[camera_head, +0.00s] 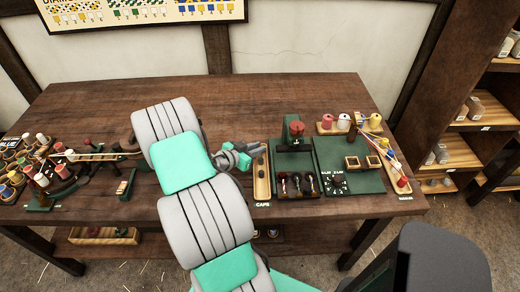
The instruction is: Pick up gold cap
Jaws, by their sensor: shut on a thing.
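My gripper (256,148) is at the far end of the narrow wooden tray (262,192) labelled CAPS, with its fingers pointing right. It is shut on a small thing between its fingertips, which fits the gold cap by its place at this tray. The fingers hide most of it, and its colour is too small to make out. A few small dark round spots show along the tray below the gripper. I cannot tell whether the held thing touches the tray.
Right of the tray stands a green fixture (294,141) with a red top, above a row of dark holders. Further right is a green board (345,182) with small wooden boxes. Thread spools (40,180) crowd the table's left. The table's back middle is clear.

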